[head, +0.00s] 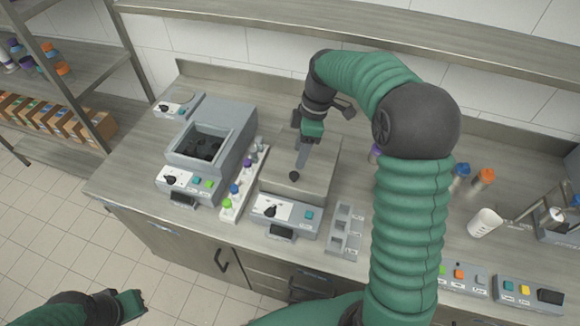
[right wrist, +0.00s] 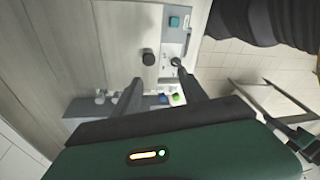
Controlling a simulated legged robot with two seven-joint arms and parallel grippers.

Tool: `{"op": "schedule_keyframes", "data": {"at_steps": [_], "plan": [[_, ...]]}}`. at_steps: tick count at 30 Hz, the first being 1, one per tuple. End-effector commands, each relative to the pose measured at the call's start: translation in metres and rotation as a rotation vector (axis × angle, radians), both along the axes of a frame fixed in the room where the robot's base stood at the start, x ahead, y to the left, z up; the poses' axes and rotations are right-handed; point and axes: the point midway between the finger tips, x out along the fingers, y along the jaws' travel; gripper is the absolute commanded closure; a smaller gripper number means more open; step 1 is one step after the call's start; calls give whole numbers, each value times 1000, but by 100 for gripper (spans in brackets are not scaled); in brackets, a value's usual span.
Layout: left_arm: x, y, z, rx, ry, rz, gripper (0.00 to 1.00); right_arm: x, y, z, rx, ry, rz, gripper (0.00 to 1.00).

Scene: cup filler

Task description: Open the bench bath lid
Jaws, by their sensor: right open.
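The bench bath (head: 290,215) stands in the middle of the bench, with a dial and a teal button on its front panel. Its flat grey lid (head: 312,190) is closed and carries a black knob (head: 294,175). My right gripper (head: 301,160) is above the lid, fingers down, close to the knob and open. In the right wrist view, the knob (right wrist: 148,58) shows just beyond the fingertips of the open gripper (right wrist: 160,77), nearer the left finger, with nothing held. My left gripper (head: 132,301) is low at the left, away from the bench; its jaw opening is unclear.
Another bath (head: 235,140), open with dark contents, stands to the left. A rack of coloured-cap tubes (head: 238,195) lies between the two baths. A grey compartment holder (head: 345,230) stands to the right. A white cup (head: 485,222) is farther right. A shelf (head: 400,35) runs above the back.

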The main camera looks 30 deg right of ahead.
Motion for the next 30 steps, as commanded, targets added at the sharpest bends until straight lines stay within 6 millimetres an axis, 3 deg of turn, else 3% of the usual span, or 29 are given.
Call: {"op": "schedule_keyframes", "data": {"at_steps": [1, 3, 6, 11, 14, 30], "plan": [[0, 0, 3, 0, 0, 0, 100, 7, -21, 11, 36, -25, 86, 50], [0, 0, 4, 0, 0, 0, 100, 11, -41, 25, 86, -65, 226, 50], [0, 0, 5, 0, 0, 0, 100, 13, -62, 39, 135, -119, 365, 50], [0, 0, 5, 0, 0, 0, 100, 13, -70, 42, 161, -152, 448, 50], [0, 0, 7, 0, 0, 0, 100, 14, -63, 29, 162, -150, 452, 50], [0, 0, 28, 0, 0, 1, 100, 16, -13, -91, 161, -149, 449, 50]]}}
